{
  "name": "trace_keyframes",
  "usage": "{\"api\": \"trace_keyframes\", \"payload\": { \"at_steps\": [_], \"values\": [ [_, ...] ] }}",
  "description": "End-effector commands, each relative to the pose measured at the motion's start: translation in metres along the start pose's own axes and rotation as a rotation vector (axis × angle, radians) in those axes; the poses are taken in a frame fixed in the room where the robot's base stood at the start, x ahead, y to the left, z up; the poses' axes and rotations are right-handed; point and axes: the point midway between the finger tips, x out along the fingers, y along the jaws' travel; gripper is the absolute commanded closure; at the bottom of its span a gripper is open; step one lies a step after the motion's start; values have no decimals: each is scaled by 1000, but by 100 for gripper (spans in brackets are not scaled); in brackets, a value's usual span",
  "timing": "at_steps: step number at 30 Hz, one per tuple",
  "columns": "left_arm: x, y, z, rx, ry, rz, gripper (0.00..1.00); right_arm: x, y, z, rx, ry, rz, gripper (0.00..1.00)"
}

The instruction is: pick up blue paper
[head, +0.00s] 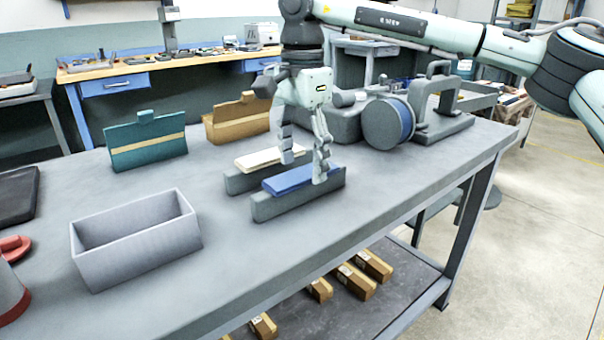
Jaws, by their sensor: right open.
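The blue paper (289,181) lies flat in a grey holder (300,202) on the grey worktable. My right gripper (305,171) reaches down from above with its fingers apart. One fingertip is near the right end of the blue paper, and the other is between it and the pale sheet behind. I cannot tell whether the fingers touch the paper. A pale cream sheet (262,158) lies in a similar holder just behind. My left gripper is out of view.
A grey open box (136,240) stands at the front left. A teal holder (146,143) and a tan holder (237,121) stand behind. A grinder with a round wheel (388,124) is right of the gripper. The worktable's right front (370,195) is clear.

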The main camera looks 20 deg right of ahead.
Motion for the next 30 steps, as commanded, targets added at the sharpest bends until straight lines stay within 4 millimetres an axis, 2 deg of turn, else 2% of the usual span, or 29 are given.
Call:
{"api": "trace_keyframes", "payload": {
  "at_steps": [3,9,19,30],
  "values": [
    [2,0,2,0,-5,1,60,7,0,0,0,0,-1,34],
    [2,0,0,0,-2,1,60,7,0,0,0,0,-1,34],
    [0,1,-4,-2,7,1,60,7,0,0,0,0,-1,72],
    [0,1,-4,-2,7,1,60,4,0,0,0,0,-3,73]
  ]
}}
